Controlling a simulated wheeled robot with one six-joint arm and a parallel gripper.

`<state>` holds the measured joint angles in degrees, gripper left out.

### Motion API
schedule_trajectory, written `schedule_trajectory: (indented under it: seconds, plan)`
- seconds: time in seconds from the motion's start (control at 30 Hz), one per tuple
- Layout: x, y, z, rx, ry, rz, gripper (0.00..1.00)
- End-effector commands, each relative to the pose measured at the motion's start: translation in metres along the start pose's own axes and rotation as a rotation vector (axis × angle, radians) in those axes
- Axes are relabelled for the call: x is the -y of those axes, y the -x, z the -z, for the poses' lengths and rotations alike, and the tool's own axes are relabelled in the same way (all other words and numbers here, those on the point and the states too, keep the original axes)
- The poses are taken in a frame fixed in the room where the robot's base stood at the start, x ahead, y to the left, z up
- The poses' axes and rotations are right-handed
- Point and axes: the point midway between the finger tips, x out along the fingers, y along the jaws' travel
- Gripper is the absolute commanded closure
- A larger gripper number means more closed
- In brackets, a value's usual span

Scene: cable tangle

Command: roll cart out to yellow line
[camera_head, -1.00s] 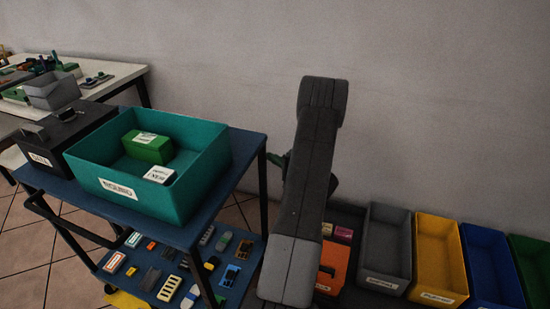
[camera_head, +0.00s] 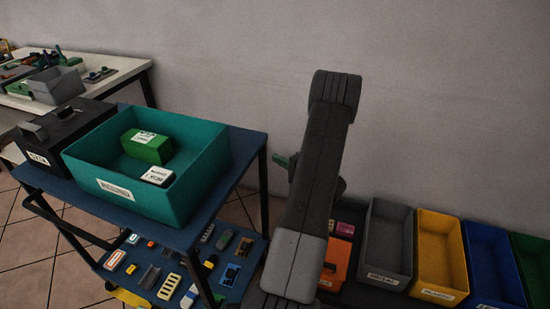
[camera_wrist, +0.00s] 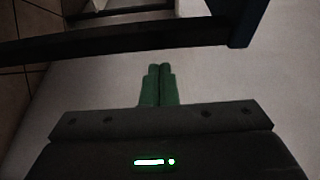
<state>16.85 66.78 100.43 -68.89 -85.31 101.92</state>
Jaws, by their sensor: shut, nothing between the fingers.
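The cart is blue with a top shelf (camera_head: 215,215) and a lower shelf (camera_head: 245,253) on dark posts, and stands at left in the head view. Its dark handle bar (camera_head: 75,228) is on the left side. My gripper (camera_wrist: 160,72) has green fingers shut together with nothing between them in the wrist view. A dark bar (camera_wrist: 110,38) crosses in front of the fingertips and meets a post (camera_wrist: 243,20); they look like cart frame, and contact cannot be told. In the head view my arm hides most of the gripper. A small yellow patch (camera_head: 131,297) shows low by the cart; I cannot tell if it is the line.
A teal bin (camera_head: 195,192) with a green box and a black case (camera_head: 65,140) ride on the top shelf. Small parts lie below. Orange, grey (camera_head: 388,245), yellow and blue bins stand at right. A white table (camera_head: 105,88) is behind left. Tiled floor (camera_head: 22,250) is clear at left.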

Motion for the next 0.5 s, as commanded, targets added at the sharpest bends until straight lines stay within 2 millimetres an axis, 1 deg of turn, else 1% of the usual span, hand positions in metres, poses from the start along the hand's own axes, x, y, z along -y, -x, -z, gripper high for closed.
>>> schedule_trajectory:
  seconds: [0.03,0.3,0.5]
  plan:
    - [0.001,0.011,0.001,-0.006,-0.002,-0.001,1.00]
    - [0.001,0.065,0.001,-0.006,-0.003,0.000,1.00]
    - [0.000,0.096,0.001,-0.003,-0.001,0.000,1.00]
